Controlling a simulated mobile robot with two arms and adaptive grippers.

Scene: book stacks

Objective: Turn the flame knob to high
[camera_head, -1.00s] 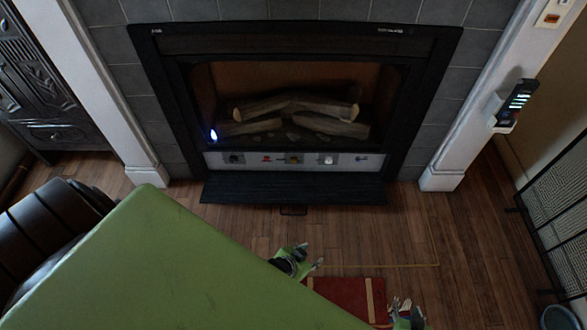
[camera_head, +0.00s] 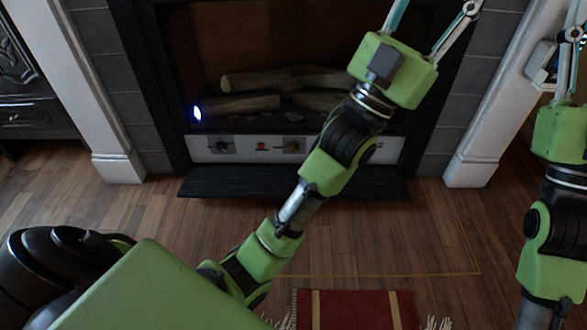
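The fireplace's pale control panel (camera_head: 240,158) runs below the firebox. It carries a dark round knob (camera_head: 221,146), a red control (camera_head: 262,146) and a brass-coloured control (camera_head: 294,146). I cannot read which is the flame knob. My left arm crosses in front of the panel's right part and hides controls there. My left gripper (camera_head: 430,14) is above and right of the panel in the picture, its fingers spread and its tips cut off at the top edge. My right gripper (camera_head: 568,50) is upright at the right edge, partly cut off, its finger opening unclear.
Logs (camera_head: 290,80) lie in the firebox, with a small bluish-white light (camera_head: 197,113) at its left. A dark hearth slab (camera_head: 260,183) juts out below the panel. A wall-mounted device (camera_head: 541,65) is beside my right gripper. A red rug (camera_head: 360,308) lies on the wood floor.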

